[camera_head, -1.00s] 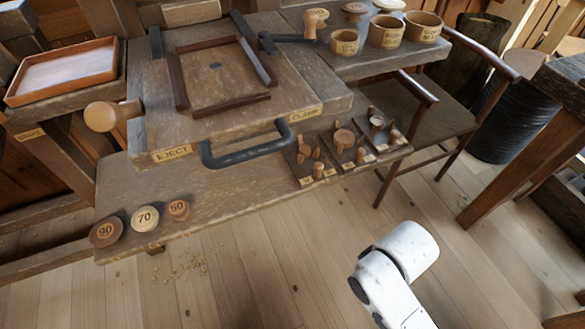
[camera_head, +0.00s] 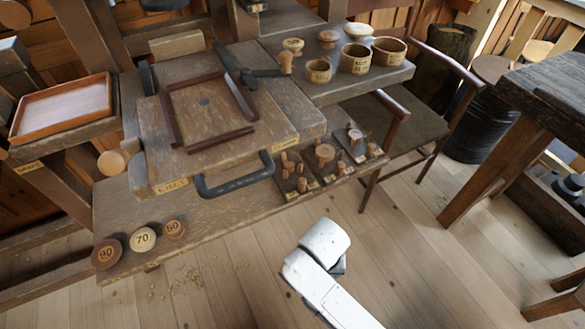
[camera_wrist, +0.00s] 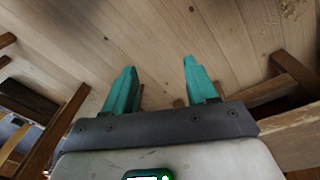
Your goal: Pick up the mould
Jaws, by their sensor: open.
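No thing is labelled as a mould. A square wooden frame of dark strips (camera_head: 222,139) lies on the bench's raised block and may be it; I cannot tell for sure. A dark lever (camera_head: 255,72) with a wooden knob lies by the frame's far right corner. My gripper (camera_wrist: 159,66) shows in the wrist view with two teal fingers apart and nothing between them, over the floor. In the head view my white arm is at the bottom, in front of the bench and well apart from the frame; the fingers are mostly hidden there.
A black handle (camera_head: 238,178) juts from the block's front. Small boards with pegs (camera_head: 325,158) lie right of it. Numbered discs (camera_head: 143,239) sit at the bench's front left. A tray (camera_head: 62,107) stands left, round boxes (camera_head: 355,58) at back right. A chair (camera_head: 400,115) stands right.

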